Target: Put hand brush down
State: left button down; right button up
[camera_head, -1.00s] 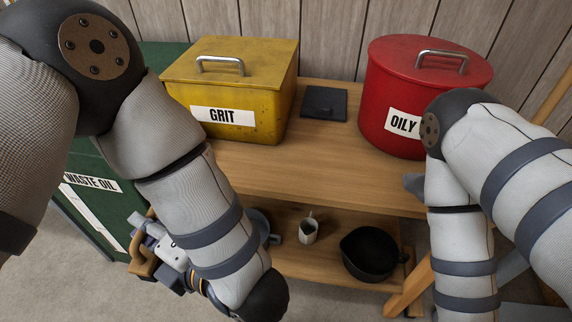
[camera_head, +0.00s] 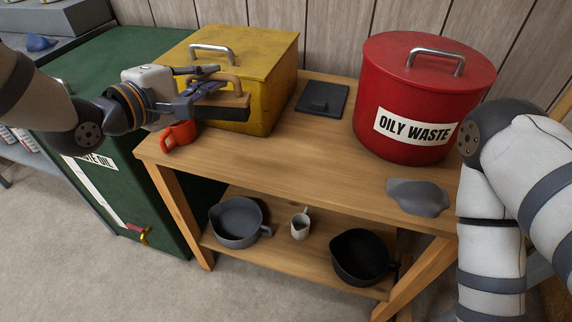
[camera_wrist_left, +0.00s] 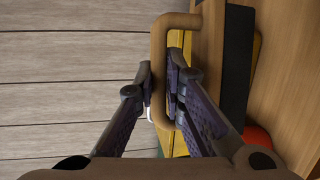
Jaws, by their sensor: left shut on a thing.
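The hand brush is a wooden block with a looped wooden handle (camera_head: 225,82) and a dark bristle side (camera_head: 215,112). It is in front of the yellow bin, above the left end of the bench top. My left gripper (camera_head: 203,84) is shut on the handle. In the left wrist view, the fingers (camera_wrist_left: 163,88) close from both sides on the looped handle (camera_wrist_left: 160,50), with the block and black bristles (camera_wrist_left: 237,60) to the right. Whether the bristles touch the bench is unclear. My right arm is at the right; its gripper is out of view.
Pans (camera_head: 236,222) (camera_head: 360,256) and a jug (camera_head: 300,225) sit below. The mid bench is clear.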

aim_at(244, 106)
pick_arm(q)
jog(key=d+f, duration=0.1)
jog(key=d, duration=0.1)
jog(key=s+d+f+m+g+h, duration=0.1)
jog(key=d+f, duration=0.1)
jog(key=d+f+m+h+b, duration=0.1)
jog(key=d, duration=0.2)
jog(key=shift+s+f+g, duration=0.2)
jog(key=shift+f+g, duration=0.1)
jog(key=shift+g, duration=0.1)
jog(key=shift+h, duration=0.3)
jog(key=shift+w+d+f+b, duration=0.25)
jog(key=shift+d+f, duration=0.75)
jog(key=shift+f, duration=0.55)
jog(key=shift+w+d+f+b, duration=0.2)
jog(key=shift+d+f, duration=0.8)
jog(key=shift+f, duration=0.5)
jog(key=shift+w+d+f+b, duration=0.25)
jog(key=shift+d+f, duration=0.75)
jog(key=shift+f, duration=0.55)
jog(key=c, duration=1.7)
grip_release()
jog(key=shift+s, duration=0.1)
pick_arm(e)
jog(key=shift+g, duration=0.6)
jog(key=s+f, duration=0.3)
